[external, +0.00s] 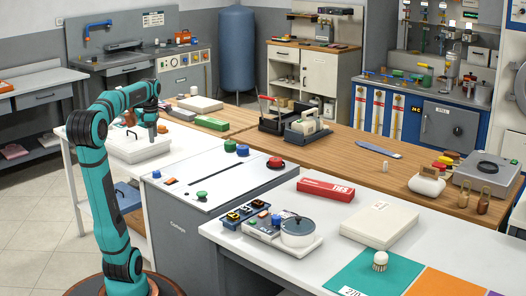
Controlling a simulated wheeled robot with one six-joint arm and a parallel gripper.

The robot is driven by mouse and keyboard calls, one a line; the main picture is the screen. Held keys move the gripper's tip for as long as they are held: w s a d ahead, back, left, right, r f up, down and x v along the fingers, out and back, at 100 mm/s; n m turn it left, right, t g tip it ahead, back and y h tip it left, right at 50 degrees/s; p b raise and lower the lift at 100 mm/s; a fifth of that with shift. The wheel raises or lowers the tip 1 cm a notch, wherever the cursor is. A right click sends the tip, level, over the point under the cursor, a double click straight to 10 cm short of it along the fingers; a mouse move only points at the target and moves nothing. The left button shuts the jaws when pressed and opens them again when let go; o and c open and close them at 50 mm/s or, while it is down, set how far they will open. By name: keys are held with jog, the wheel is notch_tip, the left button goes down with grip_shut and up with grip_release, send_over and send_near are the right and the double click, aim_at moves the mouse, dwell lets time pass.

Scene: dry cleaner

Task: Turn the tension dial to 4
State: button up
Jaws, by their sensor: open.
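My teal arm reaches up and over to the left-hand white table. My gripper (151,132) points down there, small in the picture, over or beside a white box-shaped unit (136,149). Contact between them cannot be told. No dial marked as tension can be read, and no numbers show at this size. Any dial under my gripper is hidden or too small to make out.
A white table at the front right carries a red box (326,190), a white case (379,224) and a small unit with a round lidded pot (298,231). A wooden counter (340,160) runs behind, with a black tray (283,121). Bare floor lies at the left.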

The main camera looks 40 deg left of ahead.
aim_at(157, 174)
notch_tip(157, 174, down, 17)
jog(key=shift+a+f, duration=0.1)
jog(key=shift+f, duration=0.1)
dwell(0.6)
jog(key=c, duration=1)
